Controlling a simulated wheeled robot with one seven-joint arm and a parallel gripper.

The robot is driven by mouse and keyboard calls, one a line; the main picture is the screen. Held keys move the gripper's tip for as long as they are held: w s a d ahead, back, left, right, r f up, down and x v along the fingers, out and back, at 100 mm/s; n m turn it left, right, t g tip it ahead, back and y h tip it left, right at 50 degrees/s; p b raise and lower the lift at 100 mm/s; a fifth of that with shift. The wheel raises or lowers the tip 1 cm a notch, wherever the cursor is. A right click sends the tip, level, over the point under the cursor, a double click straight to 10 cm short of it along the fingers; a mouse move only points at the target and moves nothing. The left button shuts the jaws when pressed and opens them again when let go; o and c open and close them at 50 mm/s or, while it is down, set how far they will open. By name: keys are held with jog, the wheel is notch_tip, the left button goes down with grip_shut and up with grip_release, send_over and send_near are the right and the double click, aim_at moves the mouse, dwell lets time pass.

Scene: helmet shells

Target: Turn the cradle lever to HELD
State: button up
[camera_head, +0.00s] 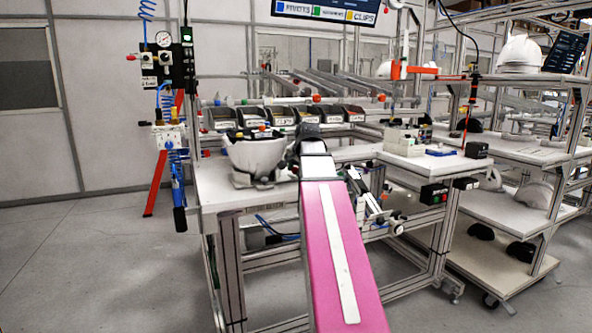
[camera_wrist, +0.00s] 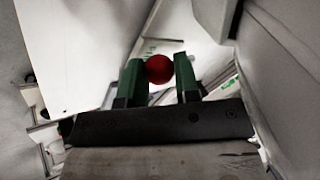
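In the wrist view my gripper (camera_wrist: 160,72) has two green fingers. A red ball knob (camera_wrist: 159,69), apparently the cradle lever's, sits between the fingertips and fills the gap, so the fingers look shut on it. The lever's shaft and any HELD marking cannot be made out. In the head view a pale helmet shell (camera_head: 256,155) sits upside down on its cradle (camera_head: 243,181), on the bench. My pink arm reaches to just right of the shell; its far end hides the fingers and the knob.
The bench (camera_head: 222,197) has a row of dark bins (camera_head: 283,116) along its back. A side table (camera_head: 430,160) with small boxes stands to the right, beside a shelf rack with helmet shells (camera_head: 520,53). An air regulator panel (camera_head: 163,58) hangs at left. Floor at left is clear.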

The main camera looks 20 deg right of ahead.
grip_shut()
jog(key=shift+d, duration=0.15)
jog(key=shift+w+d+n+y, duration=0.1)
jog(key=shift+d+n+y, duration=0.65)
jog(key=shift+n, duration=0.45)
jog(key=shift+w+d+n+g+y, duration=0.3)
jog(key=shift+d+n+y, duration=0.2)
jog(key=shift+n, duration=0.4)
jog(key=shift+w+d+n+g+y, duration=0.15)
jog(key=shift+d+n+g+y, duration=0.25)
jog(key=shift+n, duration=0.5)
jog(key=shift+d, duration=0.15)
jog(key=o, duration=0.9)
grip_release()
jog(key=shift+c, duration=0.2)
